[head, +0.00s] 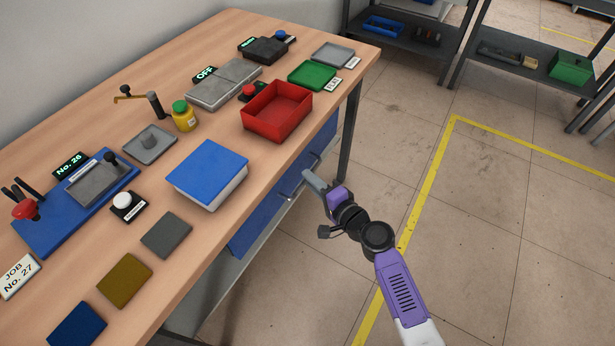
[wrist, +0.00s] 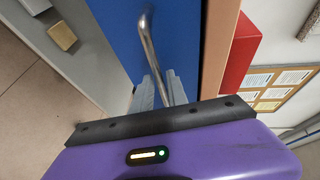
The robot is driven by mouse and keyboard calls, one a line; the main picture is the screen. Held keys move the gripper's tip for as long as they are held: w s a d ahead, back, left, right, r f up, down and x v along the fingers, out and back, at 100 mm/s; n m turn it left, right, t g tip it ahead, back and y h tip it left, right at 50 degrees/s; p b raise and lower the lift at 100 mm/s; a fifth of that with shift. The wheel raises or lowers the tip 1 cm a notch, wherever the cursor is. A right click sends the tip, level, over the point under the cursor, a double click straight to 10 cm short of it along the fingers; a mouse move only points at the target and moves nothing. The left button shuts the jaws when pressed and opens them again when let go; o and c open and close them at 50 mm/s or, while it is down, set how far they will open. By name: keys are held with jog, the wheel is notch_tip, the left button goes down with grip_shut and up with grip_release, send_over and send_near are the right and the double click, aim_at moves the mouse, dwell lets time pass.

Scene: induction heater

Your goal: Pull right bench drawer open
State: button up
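The blue drawer front (head: 318,150) is under the right part of the wooden bench and looks flush with the bench. Its blue face also fills the middle of the wrist view (wrist: 180,35). A bent metal bar handle (wrist: 149,45) runs down from the face towards my fingers. The handle also shows in the head view (head: 289,192). My gripper (head: 308,177) is at the drawer front, by the handle. In the wrist view, my two grey fingers (wrist: 160,82) lie close on either side of the bar. Whether they press on it is not clear.
The bench top (head: 215,225) carries a red bin (head: 278,112), a blue-topped block (head: 208,170) and several other items. A bench leg (head: 350,130) stands right of the drawer. Open floor (head: 500,250) with yellow lines lies to the right; shelves (head: 530,60) stand behind.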

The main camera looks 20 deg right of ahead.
jog(key=shift+x, duration=1)
jog(key=shift+c, duration=0.2)
grip_shut()
dwell(0.6)
